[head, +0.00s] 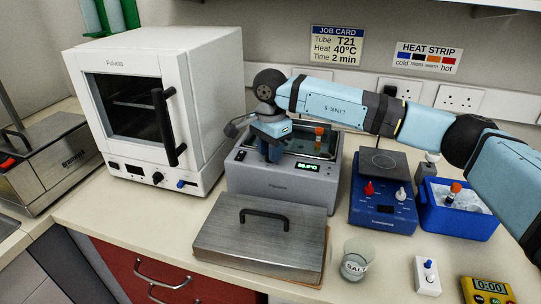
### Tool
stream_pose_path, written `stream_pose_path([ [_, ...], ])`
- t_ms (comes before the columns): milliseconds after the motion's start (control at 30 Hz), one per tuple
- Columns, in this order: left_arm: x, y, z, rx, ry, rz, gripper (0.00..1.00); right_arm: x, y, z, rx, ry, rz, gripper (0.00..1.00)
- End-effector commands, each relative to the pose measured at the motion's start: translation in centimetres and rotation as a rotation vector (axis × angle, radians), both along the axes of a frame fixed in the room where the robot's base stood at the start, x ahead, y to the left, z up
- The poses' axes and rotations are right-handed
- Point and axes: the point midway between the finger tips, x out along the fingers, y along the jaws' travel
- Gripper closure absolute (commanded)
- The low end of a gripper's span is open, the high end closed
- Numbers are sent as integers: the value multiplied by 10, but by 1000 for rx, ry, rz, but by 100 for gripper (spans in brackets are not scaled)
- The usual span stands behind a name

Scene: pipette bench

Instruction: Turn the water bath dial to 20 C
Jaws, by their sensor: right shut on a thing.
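The water bath (282,188) is a grey box at the middle of the bench, with its top open. Its small lit display (308,167) is on the front panel; the digits are too small to read surely. An orange-capped tube (318,138) stands in the bath. My right gripper (272,155) points down at the left part of the bath's front panel, shut on what appears to be the dial. The dial itself is hidden behind the fingers, so its setting does not show. My left gripper is not in view.
The bath's metal lid (262,238) lies in front of it. A white oven (166,100) stands left. A blue hotplate (383,207) and a blue ice box (458,215) stand right. A salt beaker (356,262), switch box (427,277) and yellow timer (488,291) are near the front.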

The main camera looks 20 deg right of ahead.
Motion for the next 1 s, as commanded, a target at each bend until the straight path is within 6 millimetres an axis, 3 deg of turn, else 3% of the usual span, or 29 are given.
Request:
stream_pose_path([
  [500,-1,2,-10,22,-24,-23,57,0,0,-2,-1,1,421,96],
  [1000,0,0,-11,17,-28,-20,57,0,0,-1,0,1,563,96],
])
